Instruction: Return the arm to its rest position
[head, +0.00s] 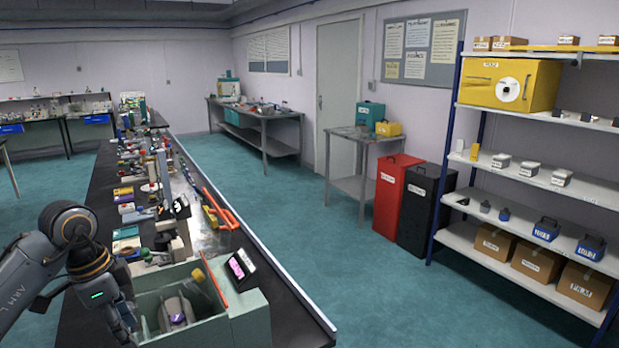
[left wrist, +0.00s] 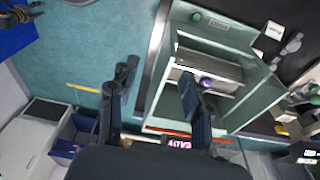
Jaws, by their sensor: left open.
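My left arm (head: 75,235) comes in from the left in the head view, bent at the elbow. Its gripper (head: 124,322) hangs down beside the left side of the grey-green bench machine (head: 252,318), partly cut off by the bottom edge. My right gripper is not in view.
The machine holds a grey part with a purple mark (head: 178,318). A small pink-lit screen (head: 240,266) stands on it. The long black bench (head: 95,215) behind is crowded with tools and bottles. Teal floor (head: 290,215) is clear to the right, before the shelves (head: 545,180).

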